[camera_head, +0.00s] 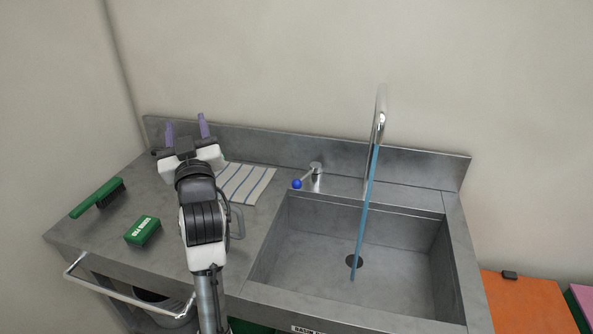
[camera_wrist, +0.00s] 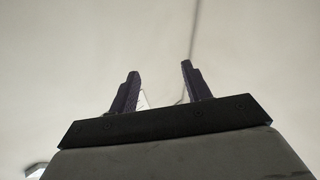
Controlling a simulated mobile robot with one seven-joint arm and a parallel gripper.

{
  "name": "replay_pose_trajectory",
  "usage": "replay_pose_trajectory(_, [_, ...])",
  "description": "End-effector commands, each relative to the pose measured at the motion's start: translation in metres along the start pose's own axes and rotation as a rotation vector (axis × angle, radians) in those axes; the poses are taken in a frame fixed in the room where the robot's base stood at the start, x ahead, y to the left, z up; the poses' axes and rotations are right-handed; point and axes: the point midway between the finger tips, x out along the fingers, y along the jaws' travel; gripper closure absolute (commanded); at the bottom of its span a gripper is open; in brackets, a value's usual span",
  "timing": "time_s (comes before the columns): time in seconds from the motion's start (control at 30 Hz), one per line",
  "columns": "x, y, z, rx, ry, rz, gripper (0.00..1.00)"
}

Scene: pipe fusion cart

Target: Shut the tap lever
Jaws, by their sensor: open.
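The tap lever (camera_head: 306,177) is a short metal arm with a blue ball at its end. It sits on the back ledge of the sink, left of the tall curved spout (camera_head: 380,120). Blue water (camera_head: 366,215) runs from the spout into the basin. My gripper (camera_head: 187,130) is open and empty, above the counter to the left of the lever and apart from it. Its purple fingers point toward the back wall. The wrist view shows the two fingers (camera_wrist: 158,90) spread against the plain wall, with no lever between them.
A green brush (camera_head: 97,197) and a green box-shaped item (camera_head: 142,231) lie on the left of the counter. A striped cloth (camera_head: 246,184) lies between my arm and the lever. The sink basin (camera_head: 310,255) is empty apart from the water stream and drain. A raised backsplash (camera_head: 425,168) runs behind.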

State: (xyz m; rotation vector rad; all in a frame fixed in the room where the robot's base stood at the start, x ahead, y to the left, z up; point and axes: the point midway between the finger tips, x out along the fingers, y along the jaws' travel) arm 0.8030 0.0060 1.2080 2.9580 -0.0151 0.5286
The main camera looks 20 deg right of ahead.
Motion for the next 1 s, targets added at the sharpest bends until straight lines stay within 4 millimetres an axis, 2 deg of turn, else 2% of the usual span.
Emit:
replay_pose_trajectory(0.03, [0.009,0.033,0.010,-0.018,-0.038,0.052,0.52])
replay_pose_trajectory(0.1, [0.016,0.073,0.028,-0.050,-0.076,0.118,0.52])
replay_pose_trajectory(0.2, [0.021,0.121,0.050,-0.083,-0.105,0.202,0.52])
replay_pose_trajectory(0.3, [0.020,0.158,0.073,-0.107,-0.120,0.286,0.52])
replay_pose_trajectory(0.4, [0.016,0.185,0.104,-0.124,-0.142,0.368,0.52])
replay_pose_trajectory(0.47, [0.011,0.195,0.127,-0.130,-0.164,0.417,0.52])
replay_pose_trajectory(0.57, [-0.003,0.203,0.172,-0.138,-0.221,0.494,0.52])
replay_pose_trajectory(0.7, [-0.028,0.196,0.236,-0.151,-0.327,0.569,0.52])
replay_pose_trajectory(0.8, [-0.044,0.186,0.270,-0.158,-0.393,0.599,0.52])
replay_pose_trajectory(0.9, [-0.054,0.179,0.290,-0.164,-0.434,0.613,0.52])
replay_pose_trajectory(1.0, [-0.057,0.179,0.297,-0.169,-0.450,0.620,0.52])
